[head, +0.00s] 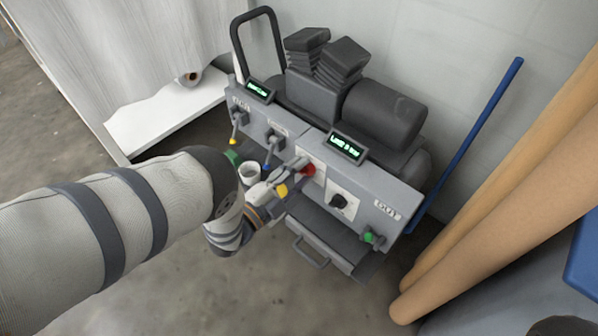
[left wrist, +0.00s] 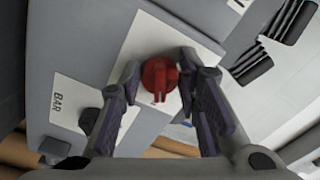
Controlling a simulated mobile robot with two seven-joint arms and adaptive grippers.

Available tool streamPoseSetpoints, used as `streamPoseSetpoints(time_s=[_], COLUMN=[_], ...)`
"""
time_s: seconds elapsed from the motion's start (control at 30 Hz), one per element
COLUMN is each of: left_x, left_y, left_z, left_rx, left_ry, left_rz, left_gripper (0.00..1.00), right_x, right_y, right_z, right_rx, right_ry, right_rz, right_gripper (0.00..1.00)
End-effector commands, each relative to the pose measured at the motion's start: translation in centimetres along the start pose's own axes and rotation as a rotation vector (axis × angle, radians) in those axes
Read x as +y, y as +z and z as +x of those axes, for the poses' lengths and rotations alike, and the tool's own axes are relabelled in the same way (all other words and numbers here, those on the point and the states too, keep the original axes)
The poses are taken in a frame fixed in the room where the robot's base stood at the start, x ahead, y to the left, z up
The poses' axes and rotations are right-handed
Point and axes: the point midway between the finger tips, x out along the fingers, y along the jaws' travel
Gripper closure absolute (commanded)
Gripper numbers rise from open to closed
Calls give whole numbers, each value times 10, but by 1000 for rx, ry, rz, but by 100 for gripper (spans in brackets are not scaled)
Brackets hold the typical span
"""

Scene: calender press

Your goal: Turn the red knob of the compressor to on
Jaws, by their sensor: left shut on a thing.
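The compressor (head: 372,190) is a grey unit with a slanted front panel. Its red knob (head: 308,169) sits on a white plate near the middle of the panel. It shows large in the left wrist view (left wrist: 160,78), with a raised grip bar running roughly up and down the picture. My left gripper (head: 297,178) reaches the panel from the left. Its two fingers (left wrist: 160,90) are on either side of the red knob and shut on it. In the head view the gripper hides part of the knob's surroundings. My right gripper is not in view.
A blue pole (head: 470,140) and brown rolls (head: 520,180) stand at the right. A drawer-like handle (head: 310,252) juts out below.

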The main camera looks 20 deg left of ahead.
Motion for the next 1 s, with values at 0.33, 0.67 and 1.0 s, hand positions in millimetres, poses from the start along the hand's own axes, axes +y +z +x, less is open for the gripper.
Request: streamPoseSetpoints(time_s=[0.33,0.67,1.0], left_x=[-1,-1,-1], left_y=[1,2,2], left_z=[-1,-1,-1], left_rx=[-4,-5,-5], left_ry=[1,2,2], left_rz=[145,179,179], left_gripper=[97,97,56], right_x=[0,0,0], right_y=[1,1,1], right_z=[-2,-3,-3], right_rx=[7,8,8], right_ry=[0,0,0], right_rz=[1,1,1], right_gripper=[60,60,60])
